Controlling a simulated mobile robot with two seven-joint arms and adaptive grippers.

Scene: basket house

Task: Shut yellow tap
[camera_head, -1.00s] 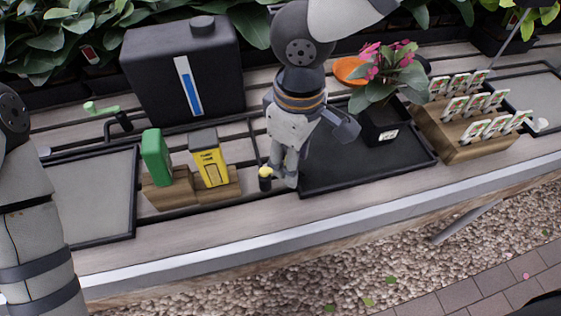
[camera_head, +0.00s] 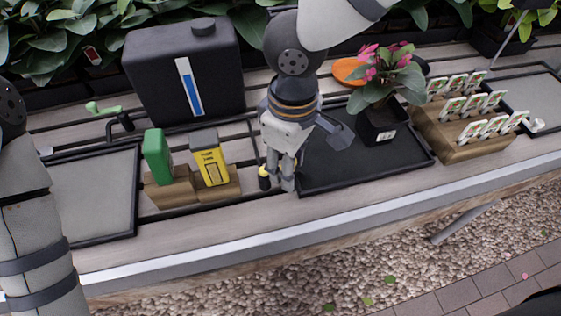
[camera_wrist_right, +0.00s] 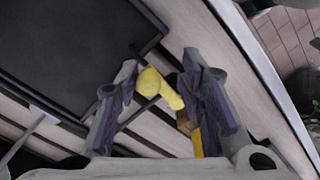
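The yellow tap (camera_head: 264,171) stands on the table's wooden slats, just right of the yellow packet, partly hidden by my right gripper. In the right wrist view its yellow handle (camera_wrist_right: 160,88) lies between the two fingers, with its narrow end pointing down and right. My right gripper (camera_head: 277,184) reaches down at the tap. In the wrist view the right gripper's fingers (camera_wrist_right: 160,72) are apart on either side of the handle; contact is hard to tell. My left arm shows at the left edge, but its gripper is out of view.
A green tap (camera_head: 104,108) stands at the left by the black tank (camera_head: 186,75). Green (camera_head: 157,158) and yellow (camera_head: 210,163) packets sit on wooden blocks. A black tray (camera_head: 345,182) with a potted flower (camera_head: 378,122) and a wooden card stand (camera_head: 460,148) are to the right.

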